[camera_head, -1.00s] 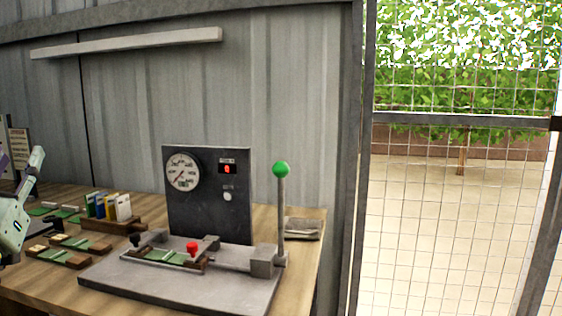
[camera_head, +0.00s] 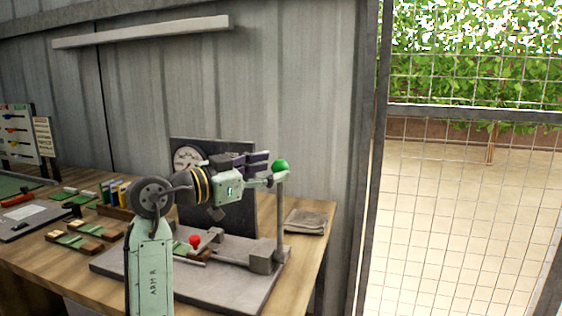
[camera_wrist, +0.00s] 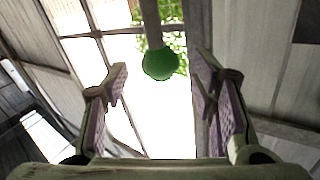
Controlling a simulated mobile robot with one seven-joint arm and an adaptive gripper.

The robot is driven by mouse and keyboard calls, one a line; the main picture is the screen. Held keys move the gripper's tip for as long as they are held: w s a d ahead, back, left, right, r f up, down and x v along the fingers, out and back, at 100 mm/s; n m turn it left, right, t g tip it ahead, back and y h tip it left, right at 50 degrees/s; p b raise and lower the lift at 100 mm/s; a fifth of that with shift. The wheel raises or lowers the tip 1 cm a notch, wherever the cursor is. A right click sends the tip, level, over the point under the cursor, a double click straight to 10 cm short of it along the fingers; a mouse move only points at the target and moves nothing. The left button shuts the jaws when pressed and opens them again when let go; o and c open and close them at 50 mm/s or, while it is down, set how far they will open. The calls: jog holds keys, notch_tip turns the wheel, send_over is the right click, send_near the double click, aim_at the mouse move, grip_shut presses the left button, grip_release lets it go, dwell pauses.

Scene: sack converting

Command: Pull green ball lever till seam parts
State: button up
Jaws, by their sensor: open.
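The green ball (camera_head: 281,166) tops an upright grey lever (camera_head: 281,215) at the right end of the test machine's grey base (camera_head: 225,280). My gripper (camera_head: 266,172) is at the ball's height, close to its left side in the head view. In the wrist view the green ball (camera_wrist: 160,64) lies between the two open fingers of my gripper (camera_wrist: 160,90), with clear space on both sides, and neither finger touches it. The red knob (camera_head: 195,241) of the clamp shows on the base. My arm hides much of the gauge (camera_head: 187,158) and the display.
Several sample trays with green strips (camera_head: 80,240) and upright coloured books (camera_head: 113,190) stand on the wooden bench at left. A wire mesh fence (camera_head: 460,200) stands beyond the bench.

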jog(key=shift+p+x, duration=0.3)
jog(key=shift+x, duration=1.35)
grip_shut()
